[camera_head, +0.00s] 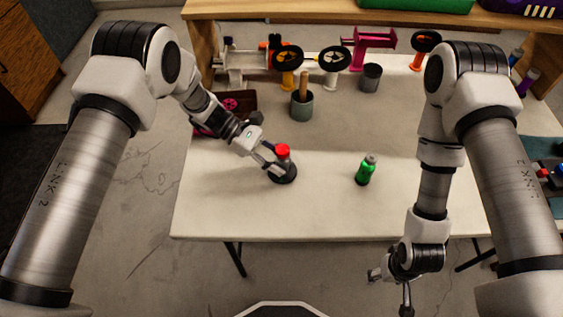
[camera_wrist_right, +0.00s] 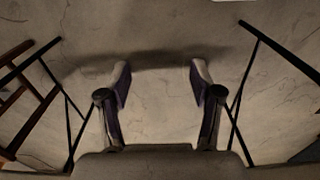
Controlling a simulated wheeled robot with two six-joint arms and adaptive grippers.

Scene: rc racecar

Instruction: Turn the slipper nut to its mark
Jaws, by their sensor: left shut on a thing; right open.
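A red-topped knob (camera_head: 283,150) stands on a dark round base on the table, left of the middle; it appears to be the slipper nut. My left gripper (camera_head: 273,166) comes in from the left and is shut on it. The fingers hide part of it, and no mark can be made out at this size. My right gripper (camera_head: 390,286) hangs in front of the table's near edge, away from the nut. In the right wrist view my right gripper (camera_wrist_right: 160,85) is open and empty, with bare floor between its fingers.
A green bottle (camera_head: 366,170) stands right of the nut on the white table (camera_head: 320,215). A grey cup with a wooden handle (camera_head: 301,103), a dark cup (camera_head: 370,77) and several wheel stands are farther back. A dark red tray (camera_head: 238,103) lies at the left. The front middle is clear.

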